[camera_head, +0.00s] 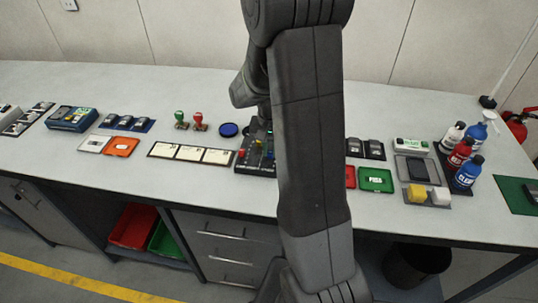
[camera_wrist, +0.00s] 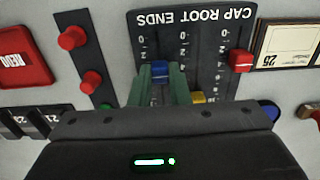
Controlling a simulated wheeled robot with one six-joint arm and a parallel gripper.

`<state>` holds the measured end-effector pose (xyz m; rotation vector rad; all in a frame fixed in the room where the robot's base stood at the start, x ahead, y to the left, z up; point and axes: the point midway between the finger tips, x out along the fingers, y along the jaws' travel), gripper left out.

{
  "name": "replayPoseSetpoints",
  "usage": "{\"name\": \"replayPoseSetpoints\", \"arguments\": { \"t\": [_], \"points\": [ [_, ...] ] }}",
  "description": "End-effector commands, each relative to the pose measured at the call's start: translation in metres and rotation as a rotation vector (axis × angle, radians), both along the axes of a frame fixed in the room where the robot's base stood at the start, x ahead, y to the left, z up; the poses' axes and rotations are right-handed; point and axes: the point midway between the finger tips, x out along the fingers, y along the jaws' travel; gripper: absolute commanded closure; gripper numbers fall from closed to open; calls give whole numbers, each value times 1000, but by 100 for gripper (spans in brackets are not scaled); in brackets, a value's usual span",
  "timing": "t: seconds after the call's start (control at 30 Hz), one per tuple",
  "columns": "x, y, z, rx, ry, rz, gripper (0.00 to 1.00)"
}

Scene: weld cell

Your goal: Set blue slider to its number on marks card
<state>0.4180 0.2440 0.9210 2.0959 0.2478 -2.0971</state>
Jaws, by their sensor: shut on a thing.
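The dark slider panel (camera_wrist: 215,25) fills the upper middle of the wrist view, its label "CAP ROOT ENDS" upside down. The blue slider (camera_wrist: 160,70) sits in the left track, between the green fingers of my gripper (camera_wrist: 160,85), which is shut on it. A red slider (camera_wrist: 242,60) is in the right track, and a yellow slider (camera_wrist: 198,97) is lower in the middle one. The fingers partly hide the blue slider's scale, so its exact reading is unclear. In the head view the panel (camera_head: 256,155) is partly behind my arm. Cream cards (camera_head: 190,152) lie left of it; their writing is too small to read.
In the wrist view, two red knobs (camera_wrist: 81,60) on a dark strip stand left of the panel, and a framed card (camera_wrist: 288,45) lies right. Red and green stamps (camera_head: 190,120) stand behind the cards. Bottles (camera_head: 460,152) and a green tray (camera_head: 375,180) are at right.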

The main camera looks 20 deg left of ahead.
Motion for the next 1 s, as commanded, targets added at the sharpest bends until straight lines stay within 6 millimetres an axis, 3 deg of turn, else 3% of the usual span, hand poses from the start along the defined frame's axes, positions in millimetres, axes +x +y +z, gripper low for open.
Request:
{"name": "replayPoseSetpoints", "arguments": {
  "t": [0.27,0.3,0.4,0.77,1.0],
  "points": [
    [3,1,0,0,-1,0,100],
    [3,1,0,0,-1,0,78],
    [3,1,0,0,0,0,62],
    [3,1,5,1,-2,0,62],
    [4,2,48,6,-6,0,62]
  ]
}}
